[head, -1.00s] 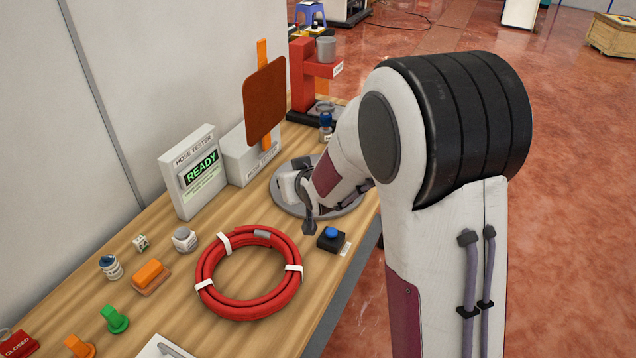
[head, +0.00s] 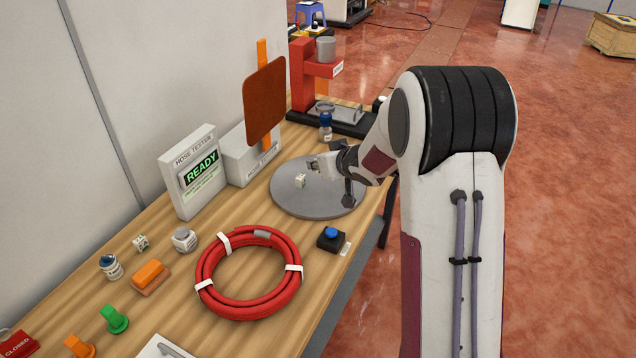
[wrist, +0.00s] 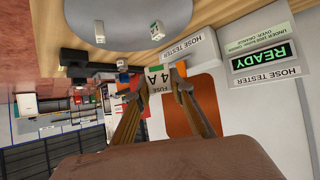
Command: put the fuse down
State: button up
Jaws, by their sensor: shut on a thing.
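My gripper (wrist: 161,86) is shut on a fuse marked FUSE 4 A (wrist: 157,78), seen between the fingertips in the wrist view. In the head view my gripper (head: 322,164) is over the far part of a round grey disc (head: 318,204). The fuse is too small there to make out clearly, and I cannot tell its height above the disc. A small white block with a green mark (head: 300,181) sits on the disc, nearer the camera than my gripper. It also shows in the wrist view (wrist: 157,30).
A hose tester reading READY (head: 201,175) and a brown paddle (head: 264,101) stand left of the disc. A blue-capped bottle (head: 326,127) and a red press (head: 303,78) are behind. A red hose coil (head: 206,282) and a blue button (head: 331,234) lie in front.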

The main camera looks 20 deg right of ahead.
jog(key=f+n+y, duration=0.1)
jog(key=w+d+f+n+y, duration=0.1)
jog(key=f, duration=0.1)
jog(key=w+d+f+n+y, duration=0.1)
jog(key=shift+w+d+f+g, duration=0.1)
jog(key=shift+w+f+g, duration=0.1)
jog(key=shift+f+g, duration=0.1)
dwell(0.5)
jog(key=shift+f, duration=3.1)
jog(key=shift+f, duration=1.85)
jog(key=shift+f, duration=0.1)
